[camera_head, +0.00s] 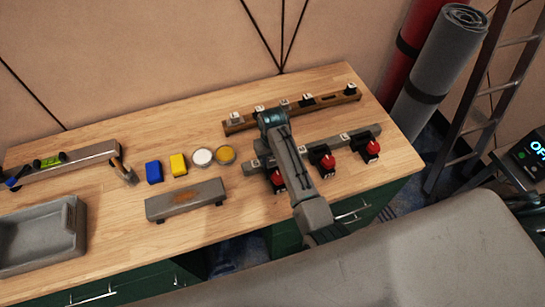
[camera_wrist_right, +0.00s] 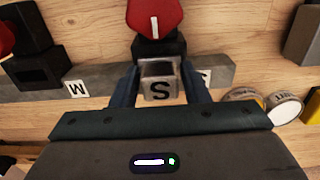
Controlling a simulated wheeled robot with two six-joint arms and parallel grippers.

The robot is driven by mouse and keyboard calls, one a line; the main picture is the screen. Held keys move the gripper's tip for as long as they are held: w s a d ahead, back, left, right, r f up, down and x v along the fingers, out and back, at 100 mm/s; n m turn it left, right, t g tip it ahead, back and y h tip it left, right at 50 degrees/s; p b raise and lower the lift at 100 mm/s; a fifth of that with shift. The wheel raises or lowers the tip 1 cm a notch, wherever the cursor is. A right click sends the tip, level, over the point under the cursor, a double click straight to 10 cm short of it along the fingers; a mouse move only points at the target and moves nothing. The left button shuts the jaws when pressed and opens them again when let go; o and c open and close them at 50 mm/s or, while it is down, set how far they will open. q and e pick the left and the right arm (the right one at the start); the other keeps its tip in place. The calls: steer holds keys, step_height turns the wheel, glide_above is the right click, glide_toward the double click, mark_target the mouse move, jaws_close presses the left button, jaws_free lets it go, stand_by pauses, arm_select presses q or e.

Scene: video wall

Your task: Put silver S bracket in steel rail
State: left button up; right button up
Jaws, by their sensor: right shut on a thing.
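My right gripper (camera_wrist_right: 159,88) is shut on the silver S bracket (camera_wrist_right: 158,69), a small metal piece with a black S on its pale face. In the right wrist view the bracket overlaps the steel rail (camera_wrist_right: 105,78), between an M tag and a part-hidden tag, beside a red-topped black clamp (camera_wrist_right: 155,22). I cannot tell whether it touches or sits in the rail. My left gripper is not in view.
A wooden rail (camera_head: 330,101) with several small brackets lies behind. Red-topped clamps (camera_head: 322,160) line the steel rail's front. A grey tray (camera_head: 76,238) is far left.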

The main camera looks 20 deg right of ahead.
steer(key=shift+f, duration=0.4)
steer(key=o, duration=1.7)
steer(key=shift+r, duration=3.5)
